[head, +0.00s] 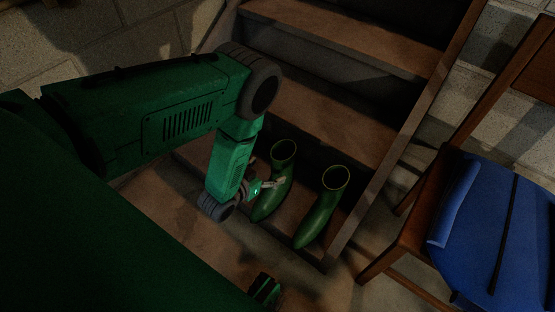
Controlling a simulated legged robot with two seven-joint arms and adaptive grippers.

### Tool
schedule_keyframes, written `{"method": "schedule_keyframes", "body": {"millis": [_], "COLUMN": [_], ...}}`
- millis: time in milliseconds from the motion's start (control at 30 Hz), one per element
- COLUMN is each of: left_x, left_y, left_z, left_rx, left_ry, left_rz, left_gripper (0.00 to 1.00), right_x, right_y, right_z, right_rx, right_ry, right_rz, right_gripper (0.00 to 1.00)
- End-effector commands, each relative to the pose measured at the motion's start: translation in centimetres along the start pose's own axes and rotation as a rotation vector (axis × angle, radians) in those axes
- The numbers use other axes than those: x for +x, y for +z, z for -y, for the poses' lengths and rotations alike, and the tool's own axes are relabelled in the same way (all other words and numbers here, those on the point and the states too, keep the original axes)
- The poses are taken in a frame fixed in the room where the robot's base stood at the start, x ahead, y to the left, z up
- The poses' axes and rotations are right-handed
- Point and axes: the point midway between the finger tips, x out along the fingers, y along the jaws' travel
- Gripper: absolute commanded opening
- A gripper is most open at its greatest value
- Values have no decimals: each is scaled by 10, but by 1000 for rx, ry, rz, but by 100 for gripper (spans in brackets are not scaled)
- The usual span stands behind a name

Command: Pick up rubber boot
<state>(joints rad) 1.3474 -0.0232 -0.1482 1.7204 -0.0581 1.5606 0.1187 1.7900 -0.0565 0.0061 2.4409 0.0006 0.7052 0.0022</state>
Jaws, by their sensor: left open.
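Two green rubber boots stand side by side on the lowest wooden step. The left boot (284,151) is upright with its open top toward me, and its toe points down toward the front. The right boot (321,210) stands a little apart from it in the same pose. My left gripper (279,182) is at the shaft of the left boot, on its left side, with light fingertips in front of the green surface. It is open. I cannot tell whether a finger touches the boot.
Wooden stairs (325,108) rise behind the boots, with a side board (408,130) at the right. A wooden chair (412,235) bearing a blue bag (500,225) stands at the right. A block wall (90,40) is behind at the left. The floor (165,225) in front looks clear.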

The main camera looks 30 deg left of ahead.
Motion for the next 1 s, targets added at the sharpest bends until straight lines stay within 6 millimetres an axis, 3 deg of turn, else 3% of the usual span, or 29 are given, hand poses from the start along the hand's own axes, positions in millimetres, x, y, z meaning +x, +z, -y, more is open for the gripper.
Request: {"method": "schedule_keyframes", "body": {"millis": [267,533,867,1000], "left_x": [25,64,69,70], "left_y": [4,9,4,5], "left_z": [1,-4,-6,-4], "left_rx": [-9,-10,-4,-8], "left_ry": [4,4,1,2], "left_rz": [-2,-2,0,0], "left_gripper": [84,84,84,35], "right_x": [13,38,38,38], "right_y": [1,2,2,2], "right_z": [-1,0,-1,-1], "right_rx": [3,1,3,3], "right_ry": [2,1,2,2], "right_rz": [1,1,1,1], "right_gripper": [31,31,31,31]}}
